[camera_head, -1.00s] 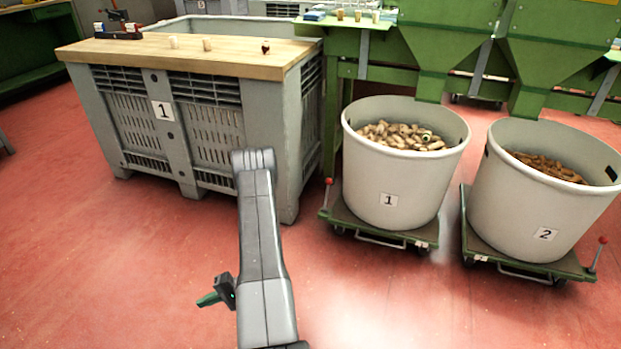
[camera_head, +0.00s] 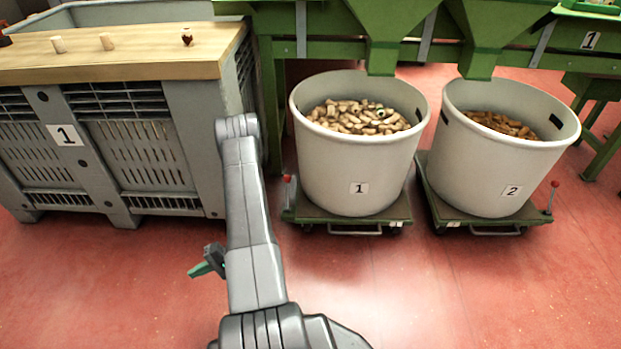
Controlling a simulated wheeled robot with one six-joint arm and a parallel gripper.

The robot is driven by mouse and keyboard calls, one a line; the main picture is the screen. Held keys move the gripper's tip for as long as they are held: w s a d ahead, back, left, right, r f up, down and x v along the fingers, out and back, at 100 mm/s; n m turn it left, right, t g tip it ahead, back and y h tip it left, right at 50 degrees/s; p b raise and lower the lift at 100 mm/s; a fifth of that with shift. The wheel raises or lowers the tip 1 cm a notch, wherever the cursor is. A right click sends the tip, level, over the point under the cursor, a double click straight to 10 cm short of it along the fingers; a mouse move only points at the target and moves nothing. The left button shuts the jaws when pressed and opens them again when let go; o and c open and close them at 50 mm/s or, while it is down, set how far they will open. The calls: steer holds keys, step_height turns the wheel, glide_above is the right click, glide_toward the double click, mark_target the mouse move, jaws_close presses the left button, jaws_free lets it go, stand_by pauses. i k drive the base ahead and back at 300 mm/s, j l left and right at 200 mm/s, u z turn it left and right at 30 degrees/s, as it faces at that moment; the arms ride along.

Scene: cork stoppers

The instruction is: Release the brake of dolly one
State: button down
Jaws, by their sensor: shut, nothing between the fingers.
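Dolly one (camera_head: 352,221) is a low green platform on castors, under the grey tub marked 1 (camera_head: 325,190), which is full of corks. Its brake lever (camera_head: 289,190) has a red knob and stands upright at the dolly's left edge. My gripper (camera_head: 201,269) has dark and green parts and shows at the left of my arm, low in the picture. It is shut and empty, over the red floor, left of and apart from the lever. My arm passes close left of the lever in the picture.
A grey crate marked 1 (camera_head: 188,150) with a wooden top stands left. Dolly two (camera_head: 447,215) carries tub 2 (camera_head: 500,185) at right, with its own red-knobbed lever (camera_head: 552,197). Green hoppers (camera_head: 400,30) hang above the tubs. The red floor in front is clear.

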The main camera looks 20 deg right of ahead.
mark_target(286, 179)
steer(key=i+j+z, duration=0.15)
steer(key=z, duration=0.3)
steer(key=i+j+z, duration=0.2)
steer(key=z, duration=0.25)
steer(key=i+j+z, duration=0.15)
steer(key=z, duration=0.3)
steer(key=i+j+z, duration=0.1)
steer(key=j+z, duration=0.4)
steer(key=i+j+z, duration=0.1)
steer(key=j+z, duration=0.3)
